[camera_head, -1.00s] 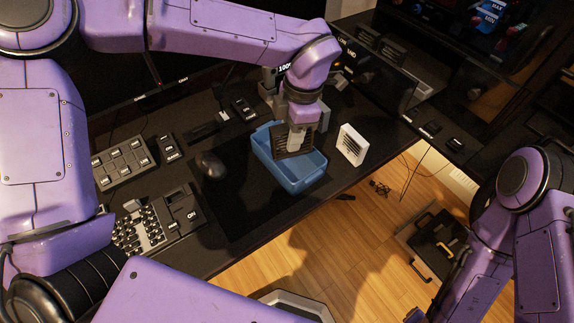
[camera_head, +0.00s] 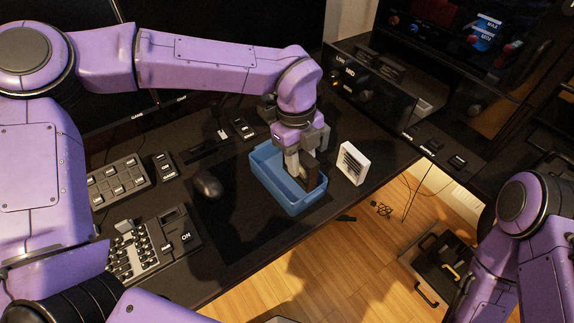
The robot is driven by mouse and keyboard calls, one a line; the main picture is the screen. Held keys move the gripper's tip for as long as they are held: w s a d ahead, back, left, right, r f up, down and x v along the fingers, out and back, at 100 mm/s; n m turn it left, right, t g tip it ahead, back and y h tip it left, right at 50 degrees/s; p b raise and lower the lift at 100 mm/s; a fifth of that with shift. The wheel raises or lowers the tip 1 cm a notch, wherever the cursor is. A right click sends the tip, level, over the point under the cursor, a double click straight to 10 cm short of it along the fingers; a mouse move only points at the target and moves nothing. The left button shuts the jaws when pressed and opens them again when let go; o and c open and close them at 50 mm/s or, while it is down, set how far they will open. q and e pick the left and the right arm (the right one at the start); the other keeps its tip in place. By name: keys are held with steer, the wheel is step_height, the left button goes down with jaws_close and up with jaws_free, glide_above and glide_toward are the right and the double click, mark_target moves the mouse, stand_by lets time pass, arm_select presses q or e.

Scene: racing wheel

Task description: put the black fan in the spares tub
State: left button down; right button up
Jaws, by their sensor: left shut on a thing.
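The blue tub (camera_head: 290,198) stands on the black desk near its front edge. My left gripper (camera_head: 301,172) points down over the tub and is shut on the black fan (camera_head: 309,175). The fan is held on edge, inside or just over the tub's right end; its lower part is hidden by the tub's front wall. Whether it touches the tub floor cannot be told. My right arm (camera_head: 500,270) is at the lower right, and its gripper is out of view.
A white fan (camera_head: 352,163) stands upright just right of the tub. A black mouse (camera_head: 207,184) lies to the left, with button boxes (camera_head: 118,181) beyond it. The desk's front edge runs close to the tub, with wooden floor below.

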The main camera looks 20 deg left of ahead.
arm_select(q)
steer(key=w+a+f, duration=0.1)
steer(key=f, duration=0.2)
steer(key=w+a+f+p, duration=0.1)
steer(key=w+a+f, duration=0.1)
steer(key=f, duration=0.1)
steer(key=w+a+f, duration=0.1)
steer(key=w+f, duration=0.1)
steer(key=f, duration=0.2)
steer(key=shift+w+a+p, duration=0.2)
steer(key=shift+a+p, duration=0.15)
steer(key=c, duration=0.8)
jaws_free()
steer(key=shift+f, duration=0.1)
steer(key=shift+r, duration=0.3)
step_height(320, 180, up, 12)
steer(key=a+b, duration=0.1)
steer(key=shift+w+a+f, duration=0.2)
steer(key=shift+w, duration=0.25)
